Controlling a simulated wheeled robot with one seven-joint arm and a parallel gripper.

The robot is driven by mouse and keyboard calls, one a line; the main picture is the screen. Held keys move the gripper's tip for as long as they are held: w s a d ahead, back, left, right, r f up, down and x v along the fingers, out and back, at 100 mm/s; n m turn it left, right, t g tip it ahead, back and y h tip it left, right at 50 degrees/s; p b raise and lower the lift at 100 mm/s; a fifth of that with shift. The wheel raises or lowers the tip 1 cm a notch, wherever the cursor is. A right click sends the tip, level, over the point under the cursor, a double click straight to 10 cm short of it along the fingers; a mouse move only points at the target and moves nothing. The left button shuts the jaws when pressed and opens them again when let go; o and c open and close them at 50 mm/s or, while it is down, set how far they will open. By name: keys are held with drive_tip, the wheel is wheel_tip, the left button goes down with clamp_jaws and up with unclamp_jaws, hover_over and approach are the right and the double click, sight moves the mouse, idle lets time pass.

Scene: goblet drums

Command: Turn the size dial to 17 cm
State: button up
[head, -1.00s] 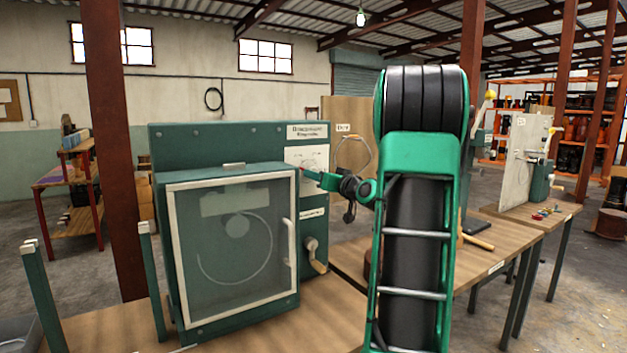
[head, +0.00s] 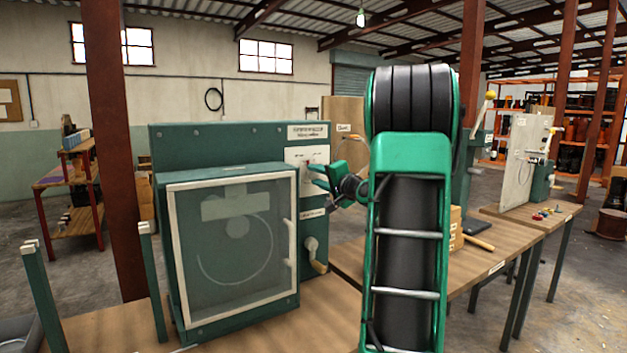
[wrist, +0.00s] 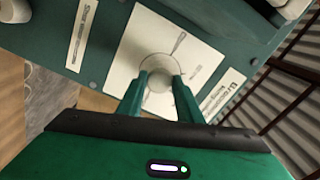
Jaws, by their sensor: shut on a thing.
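The size dial (wrist: 158,72) is a pale round knob on a white plate (wrist: 190,42) in the wrist view. The plate has dark marks around the dial, too small to read, so I cannot tell its setting. My gripper (wrist: 161,88) has one green finger on each side of the dial and is shut on it. In the head view my gripper (head: 314,177) reaches from the right to the white plate (head: 300,157) on the green machine (head: 220,141). The fingers partly hide the dial there.
A framed clear door (head: 235,255) with a pale handle covers the machine's front, left of the plate. A crank (head: 316,262) sticks out below my gripper. A wooden table (head: 480,262) with a small stack of blocks (head: 456,228) stands to the right.

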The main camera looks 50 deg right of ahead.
drive_tip(key=m, duration=0.3)
drive_tip(key=shift+f+m, duration=0.1)
drive_tip(key=shift+m, duration=2.1)
drive_tip(key=o, duration=1)
drive_tip(key=shift+o, duration=0.2)
drive_tip(key=shift+s, duration=0.1)
drive_tip(key=v, duration=1)
drive_tip(key=shift+s, duration=0.25)
